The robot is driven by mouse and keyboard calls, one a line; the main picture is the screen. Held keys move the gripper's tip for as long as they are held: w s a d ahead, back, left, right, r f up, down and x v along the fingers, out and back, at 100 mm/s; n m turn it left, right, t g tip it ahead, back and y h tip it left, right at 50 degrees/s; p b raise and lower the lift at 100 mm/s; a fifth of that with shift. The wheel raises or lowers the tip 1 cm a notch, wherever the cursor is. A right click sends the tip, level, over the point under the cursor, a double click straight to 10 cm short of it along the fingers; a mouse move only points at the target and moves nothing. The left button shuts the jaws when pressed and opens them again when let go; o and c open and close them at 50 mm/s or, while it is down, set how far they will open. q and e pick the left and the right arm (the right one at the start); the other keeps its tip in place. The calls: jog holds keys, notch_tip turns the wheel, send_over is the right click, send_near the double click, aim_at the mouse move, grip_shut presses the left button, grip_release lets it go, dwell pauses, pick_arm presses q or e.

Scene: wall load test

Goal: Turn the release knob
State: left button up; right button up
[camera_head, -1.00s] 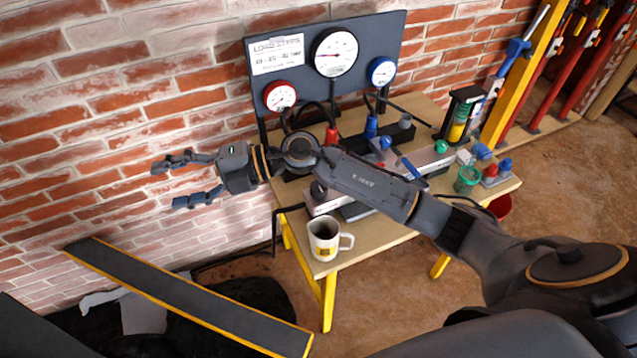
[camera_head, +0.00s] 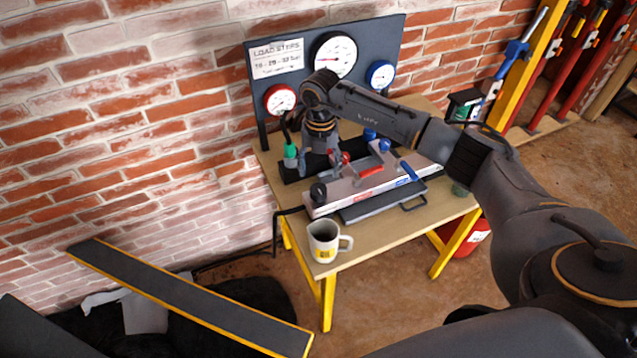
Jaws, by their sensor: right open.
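My right gripper (camera_head: 322,164) points down over the left half of the bench, its fingers spread beside the red-topped fitting (camera_head: 337,158). It looks empty; whether a finger touches the fitting cannot be told. Just in front is a long grey pump unit (camera_head: 348,190) with a black round knob (camera_head: 318,192) at its left end, a red grip (camera_head: 370,171) and a blue lever (camera_head: 409,171). A green-topped fitting (camera_head: 290,152) stands left of the gripper, and blue knobs (camera_head: 384,146) stand to the right. Which one is the release knob is not clear. My left gripper is out of view.
A white mug (camera_head: 324,241) stands at the bench's front left corner. A dark gauge panel with a red gauge (camera_head: 280,100), a white gauge (camera_head: 332,54) and a blue gauge (camera_head: 380,75) stands behind.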

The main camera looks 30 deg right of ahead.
aim_at(318, 189)
notch_tip(318, 189, down, 8)
jog(key=shift+r+p, duration=0.25)
jog(key=shift+p, duration=0.35)
jog(key=shift+a, duration=0.1)
jog(key=c, duration=1.1)
